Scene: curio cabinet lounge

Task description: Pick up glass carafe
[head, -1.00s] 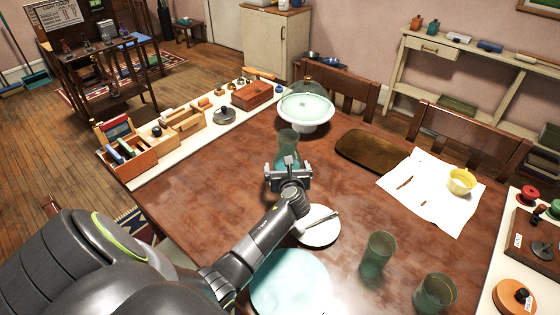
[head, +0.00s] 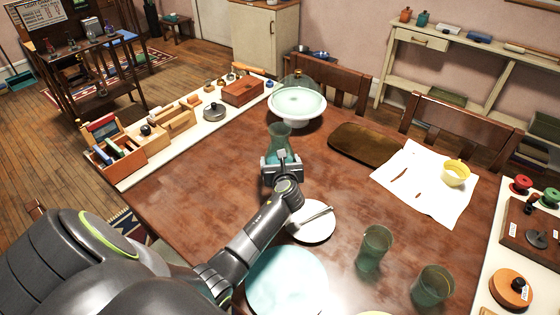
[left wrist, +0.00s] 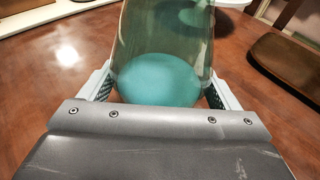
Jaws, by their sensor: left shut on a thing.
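The green glass carafe (head: 279,137) stands upright, above or on the wooden table, in the head view; I cannot tell whether its base touches the table. My left gripper (head: 281,163) is shut on its lower body. In the left wrist view the carafe (left wrist: 163,60) fills the space between the two pale fingers of the gripper (left wrist: 160,92), with its teal bottom showing. The gripper hides part of the carafe in the head view. My right gripper is not in view.
A cake stand (head: 297,103) with a glass dome is just behind the carafe. A small plate (head: 311,226), a large plate (head: 285,282) and two green glasses (head: 374,248) (head: 432,286) lie nearer. A brown tray (head: 366,144) is to the right.

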